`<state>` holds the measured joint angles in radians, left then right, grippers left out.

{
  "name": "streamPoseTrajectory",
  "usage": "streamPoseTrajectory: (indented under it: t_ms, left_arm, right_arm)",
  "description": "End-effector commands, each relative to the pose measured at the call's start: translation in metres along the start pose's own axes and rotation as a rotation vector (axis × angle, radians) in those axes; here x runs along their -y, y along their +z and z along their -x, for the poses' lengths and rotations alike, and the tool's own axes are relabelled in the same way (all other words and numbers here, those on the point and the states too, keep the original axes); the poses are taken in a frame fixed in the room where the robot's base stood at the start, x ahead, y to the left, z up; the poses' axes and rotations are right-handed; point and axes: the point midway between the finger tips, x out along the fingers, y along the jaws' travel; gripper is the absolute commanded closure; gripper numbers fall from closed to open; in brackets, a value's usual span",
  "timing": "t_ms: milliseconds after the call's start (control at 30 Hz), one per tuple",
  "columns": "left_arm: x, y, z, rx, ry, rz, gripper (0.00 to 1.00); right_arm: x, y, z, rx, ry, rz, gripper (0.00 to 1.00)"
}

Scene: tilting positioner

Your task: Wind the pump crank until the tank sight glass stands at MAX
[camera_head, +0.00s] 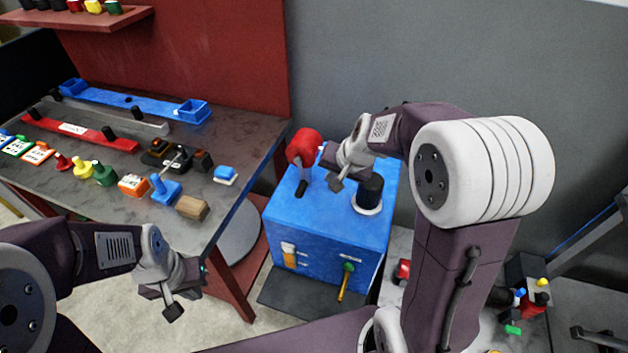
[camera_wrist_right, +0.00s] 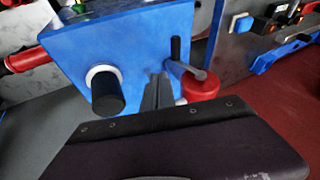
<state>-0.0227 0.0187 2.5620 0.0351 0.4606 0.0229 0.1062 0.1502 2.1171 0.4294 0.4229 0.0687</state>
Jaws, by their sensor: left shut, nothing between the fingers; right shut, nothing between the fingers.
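The blue tank box (camera_head: 325,230) stands on the floor right of the workbench. The pump crank has a red hub (camera_head: 304,146) and a black handle (camera_head: 302,188) standing at the box's top; the hub (camera_wrist_right: 200,90) and handle (camera_wrist_right: 175,48) also show in the right wrist view. The sight glass (camera_head: 289,255) is on the box front, orange below and pale above; its marks are too small to read. My right gripper (camera_head: 336,185) is shut and empty above the box, between crank and black cap, apart from the handle. My left gripper (camera_head: 172,312) is shut and empty, left of the box.
A black cap (camera_head: 370,188) on a white collar stands on the box top. A green valve with a yellow lever (camera_head: 344,280) is on the box front. The workbench (camera_head: 240,130) holds several tools and blocks. A dark mat (camera_head: 310,300) lies before the box.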

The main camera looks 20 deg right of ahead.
Motion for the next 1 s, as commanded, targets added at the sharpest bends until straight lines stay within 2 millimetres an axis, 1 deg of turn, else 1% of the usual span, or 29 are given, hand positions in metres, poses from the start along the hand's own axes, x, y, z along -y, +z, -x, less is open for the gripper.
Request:
streamPoseTrajectory:
  t_ms: [400,467,500,700,833,1000]
  left_arm:
    - [0.000,0.001,-0.019,-0.003,-0.001,-0.006,1.00]
    - [0.000,0.001,-0.022,-0.003,-0.001,-0.006,1.00]
    - [0.000,0.000,-0.012,-0.003,-0.001,-0.006,1.00]
    - [0.000,-0.001,-0.004,-0.004,-0.001,-0.007,1.00]
    - [0.000,-0.001,-0.003,-0.004,-0.001,-0.007,1.00]
    - [0.000,-0.001,-0.004,-0.003,-0.001,-0.007,1.00]
  right_arm:
    - [-0.002,0.003,-0.089,0.004,0.003,0.002,1.00]
    - [-0.002,0.003,-0.101,0.004,0.003,0.001,1.00]
    - [0.007,0.002,-0.100,0.004,0.002,0.006,1.00]
    - [0.024,0.006,-0.118,0.002,0.002,0.004,1.00]
    - [0.027,0.007,-0.122,0.001,0.002,0.002,1.00]
    - [0.027,0.007,-0.123,0.000,0.002,0.002,1.00]
